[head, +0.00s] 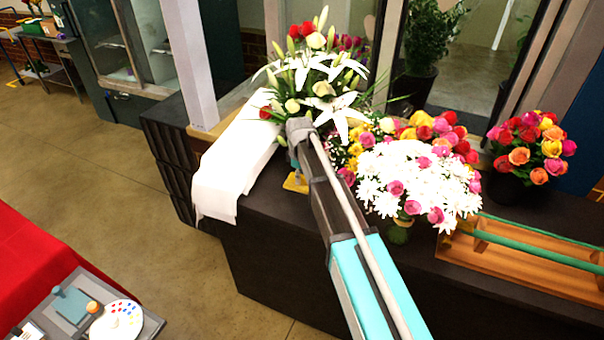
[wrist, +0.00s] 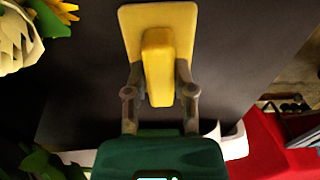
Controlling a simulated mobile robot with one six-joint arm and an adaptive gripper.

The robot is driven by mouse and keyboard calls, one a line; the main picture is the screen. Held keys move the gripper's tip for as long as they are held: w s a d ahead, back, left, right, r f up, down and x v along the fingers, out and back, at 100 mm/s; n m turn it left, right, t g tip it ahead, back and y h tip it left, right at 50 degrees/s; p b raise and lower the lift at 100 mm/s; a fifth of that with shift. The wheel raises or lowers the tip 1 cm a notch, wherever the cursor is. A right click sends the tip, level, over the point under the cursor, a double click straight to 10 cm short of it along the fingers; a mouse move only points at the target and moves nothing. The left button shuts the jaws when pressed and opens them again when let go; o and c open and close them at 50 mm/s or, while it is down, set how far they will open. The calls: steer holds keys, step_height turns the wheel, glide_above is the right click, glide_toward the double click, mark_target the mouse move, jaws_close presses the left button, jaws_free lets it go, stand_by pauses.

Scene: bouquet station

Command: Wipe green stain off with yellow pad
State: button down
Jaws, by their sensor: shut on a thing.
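The yellow pad (wrist: 131,28) has a flat plate and a raised grip block in the wrist view. My gripper (wrist: 159,80) is shut on this block, one finger on each side. In the head view, a corner of the pad (head: 296,184) shows at the dark counter (head: 270,250), beside the white cloth. My arm and the flowers hide most of the gripper there. I cannot tell whether the pad touches the counter. I see no green stain in either view; the pad or arm may cover it.
A white cloth (head: 225,180) hangs over the counter's left edge. White lilies (head: 318,70) stand behind my gripper. A daisy bouquet (head: 415,175) and a wooden rack with green rails (head: 515,265) are to the right. A red-covered table (head: 40,255) is at lower left, with open floor between.

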steer(key=shift+s+a, duration=0.2)
steer(key=shift+s, duration=0.35)
steer(key=shift+s, duration=0.15)
steer(key=shift+s+a, duration=0.4)
steer(key=shift+s, duration=0.45)
steer(key=shift+s+a, duration=0.35)
steer(key=shift+s, duration=0.45)
steer(key=shift+s, duration=0.1)
steer(key=shift+s+a+f, duration=0.1)
steer(key=shift+s+a, duration=0.15)
steer(key=shift+s, duration=0.35)
steer(key=shift+s+a+r, duration=0.1)
steer(key=shift+s+a, duration=0.1)
steer(key=shift+s, duration=0.45)
steer(key=shift+s+a+f, duration=0.1)
steer(key=shift+s+a, duration=0.15)
steer(key=shift+s, duration=0.35)
steer(key=shift+w, duration=0.2)
